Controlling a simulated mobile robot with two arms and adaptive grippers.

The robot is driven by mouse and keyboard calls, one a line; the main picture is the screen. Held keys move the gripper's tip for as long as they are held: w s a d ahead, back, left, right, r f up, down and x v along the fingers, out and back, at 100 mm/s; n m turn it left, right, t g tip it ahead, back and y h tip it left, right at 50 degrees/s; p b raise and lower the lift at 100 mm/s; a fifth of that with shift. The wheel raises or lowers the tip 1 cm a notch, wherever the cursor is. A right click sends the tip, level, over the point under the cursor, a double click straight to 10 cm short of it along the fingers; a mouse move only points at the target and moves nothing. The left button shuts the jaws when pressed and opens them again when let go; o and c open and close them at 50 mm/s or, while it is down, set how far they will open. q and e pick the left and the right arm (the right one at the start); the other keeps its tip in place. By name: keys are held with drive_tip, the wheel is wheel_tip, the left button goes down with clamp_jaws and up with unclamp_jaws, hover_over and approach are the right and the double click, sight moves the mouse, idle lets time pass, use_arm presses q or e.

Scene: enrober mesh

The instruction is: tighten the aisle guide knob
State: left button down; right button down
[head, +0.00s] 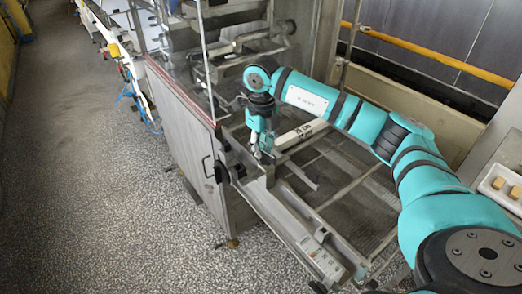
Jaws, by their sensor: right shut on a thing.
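My right gripper (263,150) points down at the aisle-side rail (285,215) of the open mesh conveyor. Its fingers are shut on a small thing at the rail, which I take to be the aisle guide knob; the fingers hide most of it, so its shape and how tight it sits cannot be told. A pale bar with dark marks (300,134) lies just right of the gripper, above the mesh (345,185). My left gripper is not in view.
A black knob-like part (221,171) sticks out on the machine's aisle side, near the cabinet door (185,140). A yellow rail (430,52) runs behind. A white tray (499,188) with small tan pieces stands at the right edge. The speckled floor (100,200) at left is clear.

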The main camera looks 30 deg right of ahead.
drive_tip(key=shift+w+d+r+m, duration=0.1)
drive_tip(key=shift+d+m, duration=0.1)
drive_tip(key=shift+m, duration=0.4)
drive_tip(key=c, duration=1.4)
unclamp_jaws()
drive_tip(key=shift+o, duration=0.2)
wheel_tip(320, 180, up, 12)
